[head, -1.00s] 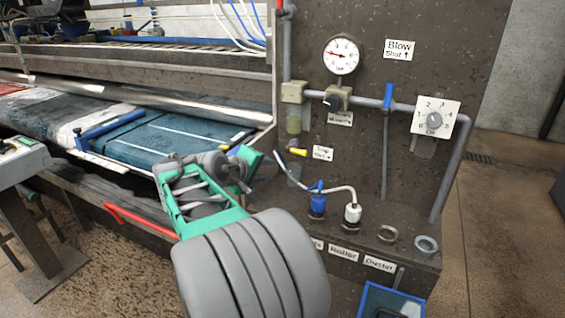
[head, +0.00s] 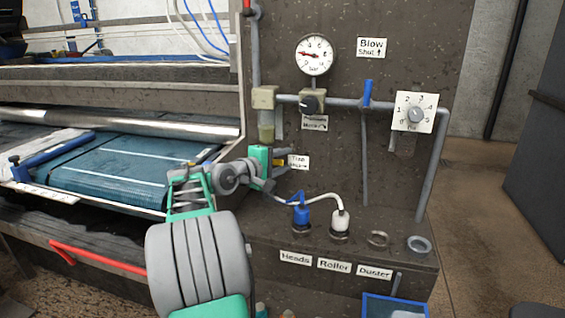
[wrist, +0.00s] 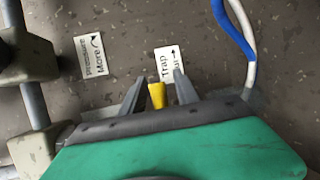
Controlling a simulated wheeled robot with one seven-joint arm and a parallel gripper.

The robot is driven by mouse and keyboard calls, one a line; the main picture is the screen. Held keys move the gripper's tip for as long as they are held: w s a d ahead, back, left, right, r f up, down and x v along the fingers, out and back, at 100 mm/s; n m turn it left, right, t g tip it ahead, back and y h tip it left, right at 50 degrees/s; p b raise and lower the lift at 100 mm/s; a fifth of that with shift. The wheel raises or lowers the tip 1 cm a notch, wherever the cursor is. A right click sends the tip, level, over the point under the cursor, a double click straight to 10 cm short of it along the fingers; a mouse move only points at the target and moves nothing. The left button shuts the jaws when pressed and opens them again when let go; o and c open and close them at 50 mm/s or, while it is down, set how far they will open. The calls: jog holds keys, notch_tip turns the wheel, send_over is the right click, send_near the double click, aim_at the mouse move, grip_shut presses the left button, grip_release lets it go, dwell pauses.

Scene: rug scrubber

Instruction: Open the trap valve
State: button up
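The trap valve has a small yellow lever (wrist: 157,95) beside the white "Trap" label (wrist: 168,64) on the dark panel. In the head view the lever (head: 279,163) shows just left of its label (head: 299,162), below the cloudy filter bowl (head: 266,127). My gripper (wrist: 156,92) is open, with one grey finger on each side of the yellow lever in the wrist view. Gaps show between lever and fingers; contact cannot be told. In the head view my gripper (head: 275,165) is at the lever and partly hides the valve.
A gauge (head: 314,55), a regulator knob (head: 310,104), a blue blow lever (head: 367,93) and a numbered dial (head: 415,112) are on the panel. Blue and white plugs (head: 340,222) with hoses stand on the ledge below right. A red bar (head: 95,257) is at lower left.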

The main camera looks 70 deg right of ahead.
jog(key=shift+c, duration=0.4)
grip_shut()
jog(key=shift+r+p, duration=0.2)
jog(key=shift+p, duration=0.25)
jog(key=r+n+h+p, duration=0.1)
jog(key=n+p, duration=0.1)
jog(key=p, duration=0.1)
jog(key=r+n+g+p, duration=0.1)
jog(key=n+p, duration=0.1)
jog(key=p, duration=0.1)
jog(key=r+n+h+p, duration=0.1)
jog(key=n+p, duration=0.1)
jog(key=p, duration=0.2)
jog(key=shift+w+a+h, duration=0.15)
jog(key=shift+w+h, duration=0.15)
jog(key=shift+w, duration=0.05)
jog(key=shift+n, duration=0.3)
